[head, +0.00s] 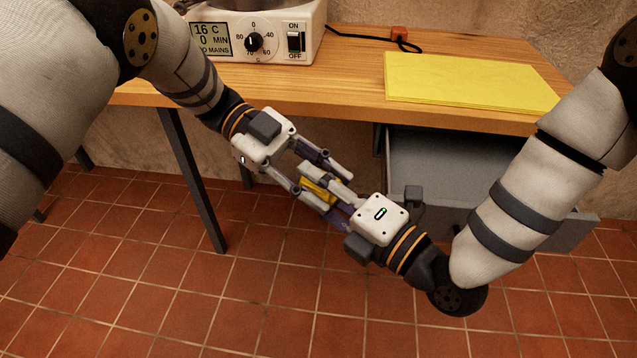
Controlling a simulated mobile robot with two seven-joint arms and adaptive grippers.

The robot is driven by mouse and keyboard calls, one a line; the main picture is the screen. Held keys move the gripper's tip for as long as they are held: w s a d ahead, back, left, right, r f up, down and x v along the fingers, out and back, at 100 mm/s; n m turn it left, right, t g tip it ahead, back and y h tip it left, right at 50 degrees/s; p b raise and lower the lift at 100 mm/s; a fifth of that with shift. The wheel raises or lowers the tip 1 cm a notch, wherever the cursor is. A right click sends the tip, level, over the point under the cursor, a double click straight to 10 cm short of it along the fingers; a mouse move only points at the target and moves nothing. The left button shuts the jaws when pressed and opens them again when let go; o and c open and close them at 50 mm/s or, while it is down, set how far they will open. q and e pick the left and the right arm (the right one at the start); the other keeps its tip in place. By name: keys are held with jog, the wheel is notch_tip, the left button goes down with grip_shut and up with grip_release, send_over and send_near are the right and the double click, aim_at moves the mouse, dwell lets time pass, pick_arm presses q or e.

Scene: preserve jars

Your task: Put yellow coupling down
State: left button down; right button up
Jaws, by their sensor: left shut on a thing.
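A small yellow coupling (321,190) is in the air in front of the table, between my two grippers, which face each other. My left gripper (326,178) comes from the upper left and is shut on the coupling. My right gripper (317,191) comes from the lower right, with its fingers right at the coupling and overlapping the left fingers in the picture. The fingers hide much of the coupling, and I cannot tell whether the right ones touch it.
A grey drawer (425,160) stands open below, right of the grippers. Tiled floor lies beneath.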

jog(key=shift+r, duration=0.1)
jog(key=shift+c, duration=0.8)
pick_arm(q)
jog(key=c, duration=1)
grip_release()
jog(key=shift+c, duration=0.2)
